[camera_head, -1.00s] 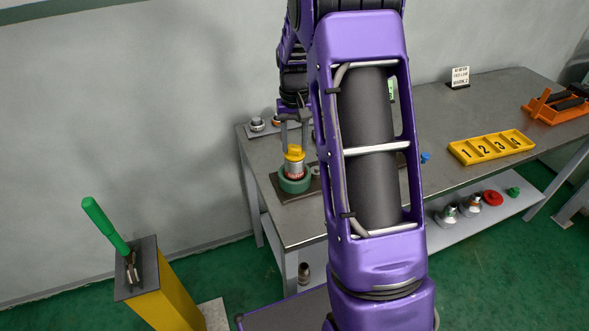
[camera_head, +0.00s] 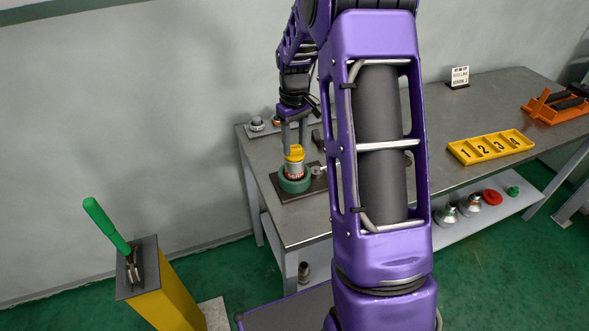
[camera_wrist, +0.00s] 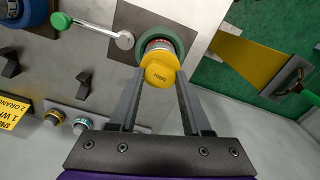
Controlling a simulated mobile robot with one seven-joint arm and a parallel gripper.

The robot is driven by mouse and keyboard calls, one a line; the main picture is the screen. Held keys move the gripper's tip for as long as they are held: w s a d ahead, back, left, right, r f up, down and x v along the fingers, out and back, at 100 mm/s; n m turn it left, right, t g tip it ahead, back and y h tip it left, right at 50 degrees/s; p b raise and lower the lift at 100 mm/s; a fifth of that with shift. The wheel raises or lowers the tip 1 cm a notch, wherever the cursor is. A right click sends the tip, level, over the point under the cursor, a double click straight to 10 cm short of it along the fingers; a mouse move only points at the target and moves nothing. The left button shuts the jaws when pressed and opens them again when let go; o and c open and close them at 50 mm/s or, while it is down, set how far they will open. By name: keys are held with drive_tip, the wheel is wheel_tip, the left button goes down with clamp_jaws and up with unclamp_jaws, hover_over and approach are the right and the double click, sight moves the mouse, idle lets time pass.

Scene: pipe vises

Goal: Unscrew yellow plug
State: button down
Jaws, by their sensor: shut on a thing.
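The yellow plug (camera_head: 295,152) sits on top of a silver and red fitting (camera_head: 295,171), which stands upright in a round green vise (camera_head: 294,186) on a dark base plate at the table's left end. My gripper (camera_head: 294,146) points down from above with its fingers on the plug. In the wrist view the yellow plug (camera_wrist: 158,70) lies between the two grey fingers of my gripper (camera_wrist: 161,76). The fitting under the plug is partly hidden by it. The vise handle with a green knob (camera_wrist: 61,21) shows in the wrist view.
A yellow numbered tray (camera_head: 491,147) and an orange vise (camera_head: 556,105) lie on the table's right side. Small fittings (camera_head: 257,124) stand at its back left. Several parts lie on the lower shelf (camera_head: 465,225). A yellow post with a green handle (camera_head: 107,226) stands left.

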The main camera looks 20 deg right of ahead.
sight(294, 148)
drive_tip(key=shift+r+p, duration=0.45)
drive_tip(key=shift+r, duration=0.25)
drive_tip(key=shift+r, duration=1.8)
